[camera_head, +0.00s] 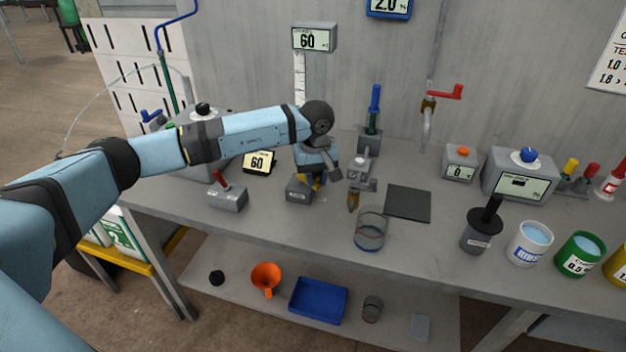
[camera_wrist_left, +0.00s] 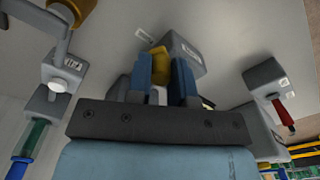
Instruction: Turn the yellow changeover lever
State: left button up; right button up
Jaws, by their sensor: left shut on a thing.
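The yellow changeover lever (camera_head: 317,184) stands on a small grey block (camera_head: 297,190) on the workbench, mostly hidden by my left gripper in the head view. In the left wrist view the yellow lever (camera_wrist_left: 159,60) shows between the two blue fingers, with its grey block (camera_wrist_left: 184,56) just beyond. My left gripper (camera_head: 314,177) points down over the block and is shut on the lever; its fingers also show in the left wrist view (camera_wrist_left: 164,80). My right gripper is in neither view.
A grey block with a red lever (camera_head: 228,196) stands to the left. A brass nozzle (camera_head: 353,200) hangs above a glass beaker (camera_head: 369,232) close to the right. A dark square pad (camera_head: 408,203) lies beyond.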

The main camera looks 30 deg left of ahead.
pick_arm(q)
jog(key=shift+w, duration=0.2)
jog(key=shift+w+d+b, duration=0.1)
jog(key=shift+w+b, duration=0.35)
jog(key=shift+w, duration=0.2)
jog(key=shift+w+b, duration=0.2)
jog(key=shift+b, duration=0.15)
jog(key=shift+o, duration=1.3)
jog(key=shift+w, duration=0.15)
jog(key=o, duration=1.4)
